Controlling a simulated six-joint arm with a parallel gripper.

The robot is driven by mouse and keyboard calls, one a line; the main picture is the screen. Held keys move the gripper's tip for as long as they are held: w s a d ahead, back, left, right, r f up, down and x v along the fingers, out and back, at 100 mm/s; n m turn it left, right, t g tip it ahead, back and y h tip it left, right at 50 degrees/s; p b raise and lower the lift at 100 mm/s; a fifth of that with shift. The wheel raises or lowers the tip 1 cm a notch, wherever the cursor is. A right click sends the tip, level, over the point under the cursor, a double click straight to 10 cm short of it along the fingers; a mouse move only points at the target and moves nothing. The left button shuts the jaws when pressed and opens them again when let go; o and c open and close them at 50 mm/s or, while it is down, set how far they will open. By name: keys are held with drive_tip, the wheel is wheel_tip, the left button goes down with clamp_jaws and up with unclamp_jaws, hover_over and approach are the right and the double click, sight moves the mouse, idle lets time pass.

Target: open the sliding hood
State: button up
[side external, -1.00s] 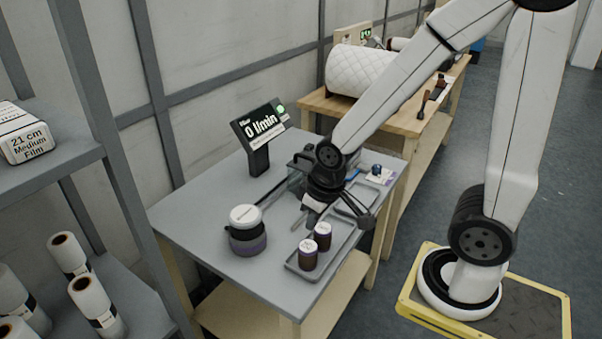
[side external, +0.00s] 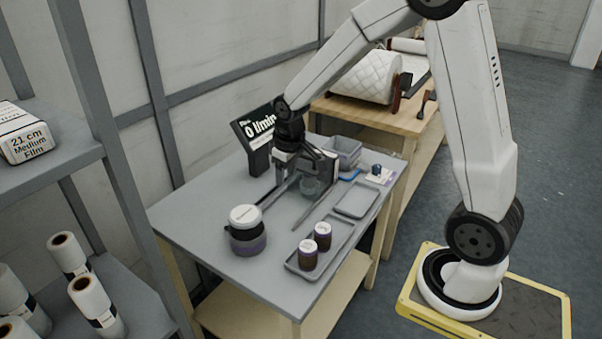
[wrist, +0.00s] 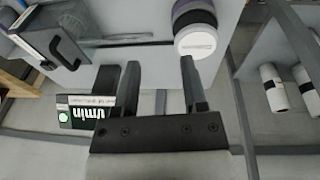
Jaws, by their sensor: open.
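In the side view the hood (side external: 312,185) is partly hidden behind my gripper (side external: 288,178). In the wrist view my gripper (wrist: 160,60) is open, with its two dark fingers apart and nothing between them. The handle lies left of the fingers, clear of them.
A white-lidded jar (side external: 246,228) stands at the table's left. Two brown bottles (side external: 308,254) stand in a tray (side external: 335,245). An empty tray (side external: 357,199) lies to the right. A flow display (side external: 258,135) stands behind my gripper. A grey bin (side external: 345,147) is at the back.

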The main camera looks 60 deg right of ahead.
drive_tip(key=w+d, duration=0.6)
drive_tip(key=d, duration=0.3)
drive_tip(key=g+h, duration=0.1)
drive_tip(key=g, duration=0.1)
approach(304, 156)
drive_tip(key=shift+s+d+f, duration=0.1)
drive_tip(key=shift+s+f, duration=0.05)
drive_tip(key=shift+f, duration=0.25)
drive_tip(key=shift+d+f, duration=0.25)
drive_tip(key=shift+f, duration=1.05)
drive_tip(key=shift+d+f, duration=0.2)
drive_tip(key=shift+f, duration=1.05)
drive_tip(key=shift+d+f, duration=0.25)
drive_tip(key=shift+f, duration=1.05)
clamp_jaws()
drive_tip(key=shift+r, duration=0.1)
